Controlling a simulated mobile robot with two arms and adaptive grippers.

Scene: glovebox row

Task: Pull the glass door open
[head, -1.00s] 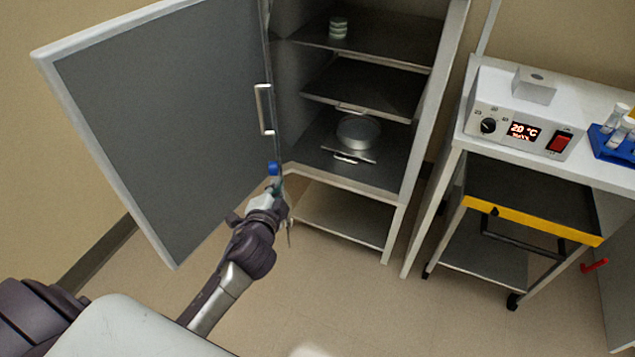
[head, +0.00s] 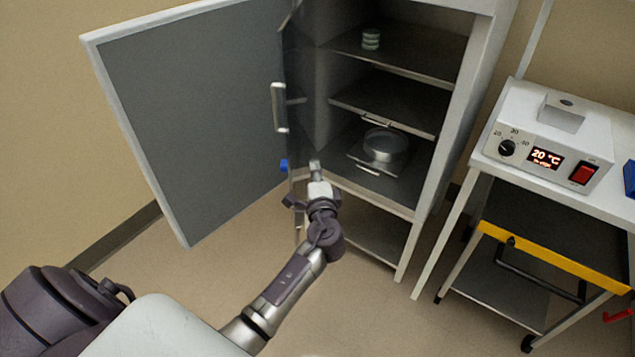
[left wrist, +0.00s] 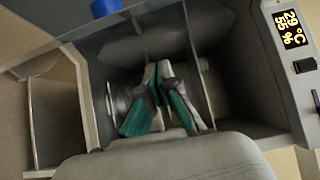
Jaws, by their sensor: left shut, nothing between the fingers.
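The glass door (head: 295,135) is a thin clear pane at the cabinet's left side. It stands ajar, seen nearly edge-on, with a blue knob (head: 284,165) low on its outer side. The pane crosses the top left of the left wrist view, where the blue knob (left wrist: 105,7) also shows. My left gripper (head: 316,166) is shut and empty, just right of the pane's free edge, on the cabinet side. Its teal-padded fingers (left wrist: 163,100) point toward the shelves. Whether it touches the glass cannot be told. My right gripper is out of view.
A grey outer door (head: 190,120) with a bar handle (head: 280,107) stands wide open at the left. Cabinet shelves (head: 395,98) hold a round dish (head: 384,146) and a small stack (head: 370,39). A bench with a heater unit (head: 545,145) and a yellow-edged cart (head: 560,258) stand right.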

